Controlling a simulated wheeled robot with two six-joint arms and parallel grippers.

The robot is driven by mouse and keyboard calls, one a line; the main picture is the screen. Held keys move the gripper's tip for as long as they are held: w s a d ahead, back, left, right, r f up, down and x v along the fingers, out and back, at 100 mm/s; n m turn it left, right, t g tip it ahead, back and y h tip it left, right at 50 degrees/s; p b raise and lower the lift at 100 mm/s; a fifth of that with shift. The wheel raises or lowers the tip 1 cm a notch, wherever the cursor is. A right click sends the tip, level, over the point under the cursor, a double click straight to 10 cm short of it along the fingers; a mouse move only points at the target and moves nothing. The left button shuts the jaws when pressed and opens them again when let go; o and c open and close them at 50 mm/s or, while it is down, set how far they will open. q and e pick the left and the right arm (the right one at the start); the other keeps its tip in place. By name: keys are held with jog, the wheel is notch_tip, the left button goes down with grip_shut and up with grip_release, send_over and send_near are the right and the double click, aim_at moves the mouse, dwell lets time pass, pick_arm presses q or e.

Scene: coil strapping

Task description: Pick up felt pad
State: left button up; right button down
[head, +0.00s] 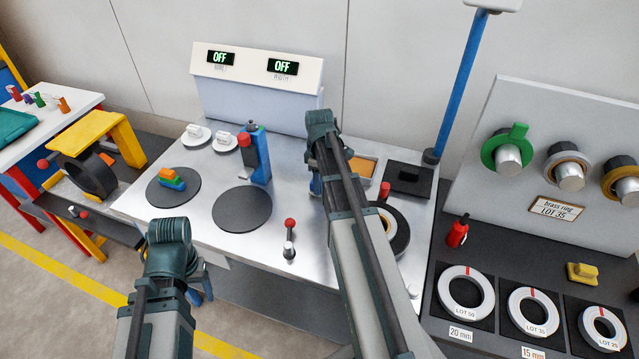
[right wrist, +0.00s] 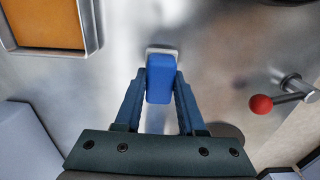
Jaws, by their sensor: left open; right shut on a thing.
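The felt pad appears to be the small blue block (right wrist: 160,78) with a pale base, in the middle of the right wrist view. My right gripper (right wrist: 160,92) is shut on its blue body, one finger on each side. The pale edge shows against the metal table top; I cannot tell whether it touches. In the head view, my right arm mostly hides this spot, and only a bit of blue (head: 316,185) shows beside it. My left gripper (head: 203,283) is open and low in front of the table's front edge, partly hidden by its own arm.
A red-knobbed lever (head: 290,232) stands near the front edge. Dark round discs (head: 242,212) and a blue upright device (head: 256,158) lie to the left. The right-hand bench holds rings (head: 466,292).

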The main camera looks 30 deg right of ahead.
notch_tip(320, 180, up, 2)
jog(key=shift+p, duration=0.7)
jog(key=shift+r+p, duration=0.5)
jog(key=s+a, duration=0.3)
jog(key=s, duration=0.1)
jog(key=s+a, duration=0.3)
jog(key=s, duration=0.2)
jog(key=s+a+r+p, duration=0.1)
jog(key=s+a, duration=0.2)
jog(key=s, duration=0.1)
jog(key=shift+s, duration=0.15)
pick_arm(q)
notch_tip(320, 180, up, 4)
jog(key=shift+f, duration=0.1)
pick_arm(e)
jog(key=c, duration=1.2)
grip_release()
grip_shut()
pick_arm(q)
jog(key=shift+c, duration=0.3)
